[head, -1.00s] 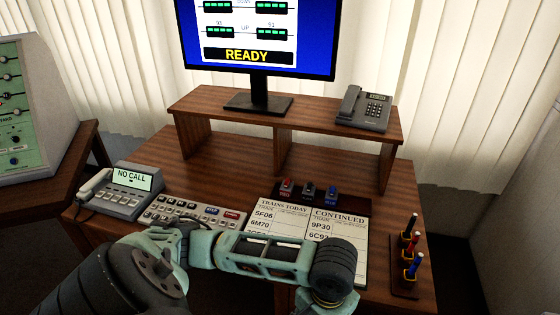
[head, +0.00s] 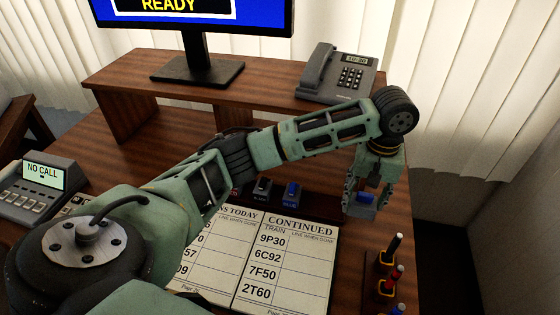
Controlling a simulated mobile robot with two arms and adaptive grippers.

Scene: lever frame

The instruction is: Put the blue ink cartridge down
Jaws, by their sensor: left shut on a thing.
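My left gripper (head: 360,204) is at the right part of the desk, pointing down, to the right of the open book. It is shut on the blue ink cartridge (head: 366,198), of which only a small blue patch shows between the fingers. Whether its underside touches the desk I cannot tell. A dark tray with a blue-topped block (head: 291,190) and a black block (head: 262,188) lies to the left of the gripper. My left forearm hides the left end of that tray. My right gripper is not in view.
The open train book (head: 285,260) lies in front of the tray. A pen stand (head: 380,268) with black, red and blue pens is at the right edge. A raised shelf (head: 150,92) holds a monitor (head: 200,66) and a telephone (head: 338,76). A call unit (head: 38,190) is at left.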

